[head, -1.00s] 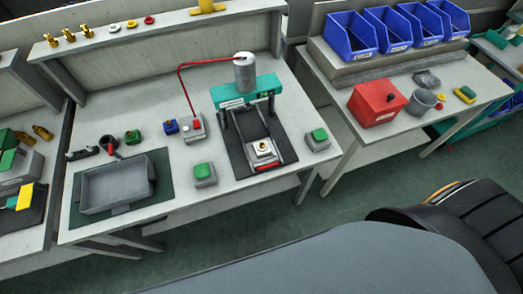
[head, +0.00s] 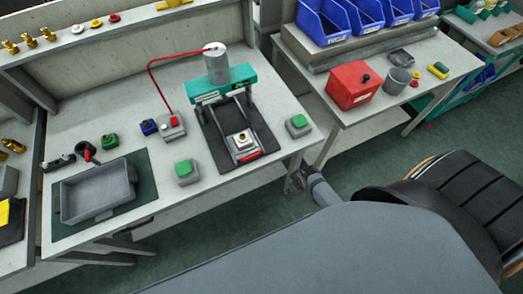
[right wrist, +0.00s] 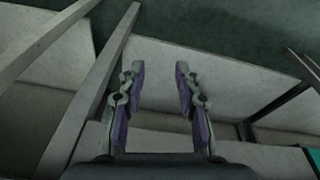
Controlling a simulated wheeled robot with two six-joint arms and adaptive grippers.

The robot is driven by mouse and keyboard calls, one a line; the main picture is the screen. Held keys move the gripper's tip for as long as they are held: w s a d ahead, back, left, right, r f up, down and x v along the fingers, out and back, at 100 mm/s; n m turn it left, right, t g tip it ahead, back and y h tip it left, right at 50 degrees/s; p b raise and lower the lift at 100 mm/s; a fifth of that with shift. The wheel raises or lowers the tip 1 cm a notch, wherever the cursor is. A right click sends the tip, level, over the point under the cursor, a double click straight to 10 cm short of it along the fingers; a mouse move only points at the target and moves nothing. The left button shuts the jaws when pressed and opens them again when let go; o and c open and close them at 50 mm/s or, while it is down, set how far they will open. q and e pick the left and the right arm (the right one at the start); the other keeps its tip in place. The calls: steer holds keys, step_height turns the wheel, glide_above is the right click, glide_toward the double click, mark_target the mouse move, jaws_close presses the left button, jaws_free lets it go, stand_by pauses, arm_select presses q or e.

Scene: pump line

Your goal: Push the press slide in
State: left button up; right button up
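The press (head: 222,85) stands on the left bench, with a teal crossbeam and a grey cylinder on top. Its slide (head: 241,140) is out in front of the crossbeam, on rails over a dark mat. The slide has a red front edge and carries a pale block with a small brass-coloured part. My right gripper (head: 293,183) shows small, just off the bench's front edge, to the right of and nearer than the slide, apart from it. In the right wrist view my right gripper (right wrist: 159,72) has its fingers apart, with nothing between them. My left gripper is out of view.
Green-topped button boxes (head: 185,172) (head: 298,125) stand on either side of the slide. A grey tray (head: 98,190) lies at the bench's left. A red box (head: 354,87) and a grey cup (head: 397,80) stand on the right bench. A black seat (head: 462,205) is at the right.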

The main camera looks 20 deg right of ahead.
steer(key=w+a+r+n+y, duration=0.1)
steer(key=w+a+r+n, duration=0.1)
steer(key=r, duration=0.6)
steer(key=w+a+r+n, duration=0.1)
steer(key=w+r, duration=0.2)
steer(key=r, duration=0.5)
steer(key=n+y, duration=0.4)
steer(key=n, duration=0.9)
glide_toward(257, 154)
steer(key=shift+g, duration=0.3)
steer(key=x, duration=0.7)
steer(key=shift+w+a+f+p, duration=0.15)
steer(key=shift+w+f+p, duration=0.1)
steer(key=shift+w+p, duration=0.1)
steer(key=shift+c, duration=0.4)
jaws_close()
